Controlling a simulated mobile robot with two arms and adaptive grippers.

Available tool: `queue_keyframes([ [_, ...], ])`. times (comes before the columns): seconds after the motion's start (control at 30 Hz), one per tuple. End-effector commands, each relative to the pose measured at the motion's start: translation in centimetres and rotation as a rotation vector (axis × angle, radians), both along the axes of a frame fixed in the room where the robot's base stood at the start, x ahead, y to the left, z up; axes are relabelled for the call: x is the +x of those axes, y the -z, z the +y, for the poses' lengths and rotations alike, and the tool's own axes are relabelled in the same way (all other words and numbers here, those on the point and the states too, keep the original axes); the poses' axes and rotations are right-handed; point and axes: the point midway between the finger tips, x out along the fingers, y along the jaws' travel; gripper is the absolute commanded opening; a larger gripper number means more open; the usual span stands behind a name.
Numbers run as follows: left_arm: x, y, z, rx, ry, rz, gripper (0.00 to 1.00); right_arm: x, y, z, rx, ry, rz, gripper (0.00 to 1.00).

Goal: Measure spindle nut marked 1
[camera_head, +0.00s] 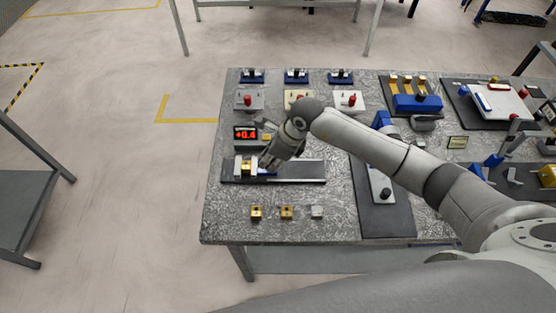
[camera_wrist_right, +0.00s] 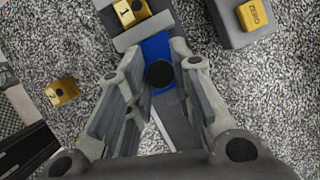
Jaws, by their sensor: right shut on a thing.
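The brass nut marked 1 (camera_wrist_right: 131,12) sits between the pale jaws of the measuring slide; in the head view the nut (camera_head: 246,166) is at the left end of the slide's dark base (camera_head: 300,181). My right gripper (camera_head: 264,164) is over the slide, and in the wrist view its fingers (camera_wrist_right: 157,52) are shut on the blue slider (camera_wrist_right: 156,48), with a black knob (camera_wrist_right: 159,74) between them. The red display (camera_head: 246,134) behind the slide reads +0.4. A yellow ZERO button (camera_wrist_right: 252,14) is on the grey box beside it. My left gripper is not in view.
Two brass nuts (camera_head: 256,212) (camera_head: 287,212) and a grey one (camera_head: 317,212) lie in a row near the table's front edge. A dark mat with a pale fixture (camera_head: 380,190) is right of the slide. Several small fixtures line the back. Bare speckled tabletop (camera_head: 225,222) lies front left.

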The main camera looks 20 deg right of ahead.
Motion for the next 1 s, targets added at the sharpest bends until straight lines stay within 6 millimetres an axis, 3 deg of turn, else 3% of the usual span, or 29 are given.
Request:
queue_keyframes([
  [0.1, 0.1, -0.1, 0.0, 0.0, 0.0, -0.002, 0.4, 0.0, -0.1, 0.2, 0.005, -0.002, -0.001, 0.05],
  [0.13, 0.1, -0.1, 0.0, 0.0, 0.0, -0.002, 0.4, 0.0, -0.1, 0.2, 0.005, -0.002, -0.001, 0.24],
  [0.3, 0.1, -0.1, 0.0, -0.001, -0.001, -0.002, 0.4, 0.0, -0.1, 0.1, 0.004, -0.002, -0.001, 0.44],
  [0.67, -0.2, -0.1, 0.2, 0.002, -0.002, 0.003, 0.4, -0.1, -0.4, -0.1, 0.002, -0.001, -0.001, 0.44],
  [0.87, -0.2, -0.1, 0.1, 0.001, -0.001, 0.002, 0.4, -0.6, -3.0, -1.0, 0.001, -0.001, -0.004, 0.44],
  [1.0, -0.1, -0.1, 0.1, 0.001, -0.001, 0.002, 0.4, -1.2, -5.9, -2.0, 0.002, -0.002, -0.005, 0.44],
])
